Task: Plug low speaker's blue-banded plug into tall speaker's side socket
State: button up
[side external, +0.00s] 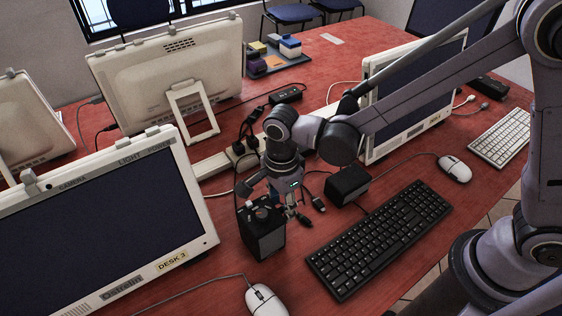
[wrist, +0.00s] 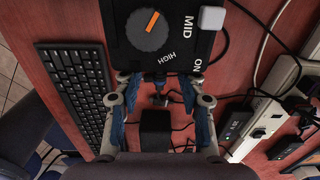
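The tall speaker (side external: 264,233) is a black box standing left of the black keyboard; its top with an orange-marked knob fills the upper part of the wrist view (wrist: 151,30). The low speaker (side external: 348,184) is a smaller black box to its right, and also shows in the wrist view (wrist: 155,125). My gripper (side external: 270,202) is low, just behind and above the tall speaker. In the wrist view its blue-padded fingers (wrist: 160,88) are spread apart. A small dark plug (wrist: 160,98) shows between them, apparently untouched; its band is unclear. The side socket is hidden.
A black keyboard (side external: 380,238) lies in front. A dark cable plug (side external: 318,205) lies between the speakers. A white power strip (side external: 213,165) with adapters and cables is behind. The DESK 3 monitor (side external: 100,225) stands left, and a white mouse (side external: 265,300) is in front.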

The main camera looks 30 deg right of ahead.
jog(key=shift+r, duration=0.15)
notch_tip(320, 180, up, 11)
jog(key=s+d+r+n+t, duration=0.1)
jog(key=s+d+n+t, duration=0.2)
jog(key=d+n, duration=0.6)
jog(key=s+d+r+n+t, duration=0.2)
jog(key=d+n, duration=0.6)
jog(key=d, duration=0.6)
jog(key=shift+s+r+n+t, duration=0.15)
jog(key=shift+s+n+t, duration=0.25)
jog(key=shift+s+t, duration=0.5)
jog(key=shift+w, duration=0.2)
